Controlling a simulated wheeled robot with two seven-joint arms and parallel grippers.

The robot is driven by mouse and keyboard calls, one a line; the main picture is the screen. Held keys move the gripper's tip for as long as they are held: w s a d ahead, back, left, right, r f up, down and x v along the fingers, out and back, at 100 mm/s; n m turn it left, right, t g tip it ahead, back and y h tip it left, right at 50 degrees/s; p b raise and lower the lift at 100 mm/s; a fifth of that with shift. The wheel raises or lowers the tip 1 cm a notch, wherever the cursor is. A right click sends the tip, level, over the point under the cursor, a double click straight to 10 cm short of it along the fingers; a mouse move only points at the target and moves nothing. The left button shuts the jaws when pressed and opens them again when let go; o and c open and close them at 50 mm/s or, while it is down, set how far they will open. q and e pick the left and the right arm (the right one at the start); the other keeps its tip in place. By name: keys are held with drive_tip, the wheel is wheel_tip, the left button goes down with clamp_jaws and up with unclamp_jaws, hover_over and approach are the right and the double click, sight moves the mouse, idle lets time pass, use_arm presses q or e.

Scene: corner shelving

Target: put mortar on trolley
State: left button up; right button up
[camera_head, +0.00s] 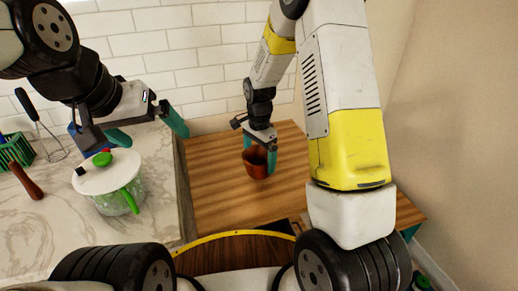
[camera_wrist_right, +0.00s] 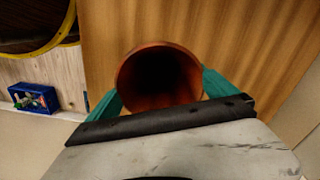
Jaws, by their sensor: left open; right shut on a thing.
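The mortar (camera_head: 256,163) is a reddish-brown, round cup with a dark hollow inside. My right gripper (camera_head: 262,150) is shut on it, with one teal finger on each side. The right wrist view shows the open mouth of the mortar (camera_wrist_right: 160,75) between the teal fingers. The mortar is over the wooden top (camera_head: 225,195); I cannot tell whether it touches it. My left gripper (camera_head: 147,130) is open and empty over the marble counter, beside the pot. A dark wooden surface with a yellow curved rim (camera_head: 235,235) shows at the bottom; I cannot tell whether it is the trolley.
A lidded pot with a green handle (camera_head: 120,195) stands on the marble counter (camera_head: 45,235). A whisk (camera_head: 40,125), a green basket (camera_head: 17,149) and a brown-handled tool (camera_head: 26,180) are at the left. A tiled wall closes the back. Much of the wooden top is bare.

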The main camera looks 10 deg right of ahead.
sight(265, 163)
drive_tip(key=shift+w+d+f, duration=0.1)
drive_tip(key=shift+w+d, duration=0.6)
drive_tip(key=shift+d, duration=0.15)
drive_tip(key=shift+w+d+f, duration=0.15)
drive_tip(key=shift+f, duration=0.75)
drive_tip(key=shift+w+d+f, duration=0.1)
drive_tip(key=shift+d+f, duration=0.05)
drive_tip(key=shift+f, duration=0.7)
drive_tip(key=shift+f, duration=0.15)
drive_tip(key=o, duration=1.4)
drive_tip(key=shift+c, duration=0.2)
wheel_tip(265, 163, up, 12)
drive_tip(key=s+d+r+n+t+y, duration=0.1)
drive_tip(key=s+r+n, duration=0.2)
drive_tip(key=s+r, duration=0.3)
drive_tip(key=s+d+r+n+t, duration=0.1)
drive_tip(key=s+r+n+t, duration=0.15)
drive_tip(key=r, duration=0.45)
drive_tip(key=s+r+n+t, duration=0.1)
drive_tip(key=s+r+n, duration=0.1)
drive_tip(key=s, duration=0.5)
drive_tip(key=s+r+n+t+y, duration=0.1)
drive_tip(key=s+r+n, duration=0.2)
drive_tip(key=s, duration=0.5)
drive_tip(key=shift+s+d+r+n+t, duration=0.3)
drive_tip(key=shift+n+t, duration=0.05)
drive_tip(key=shift+n, duration=0.4)
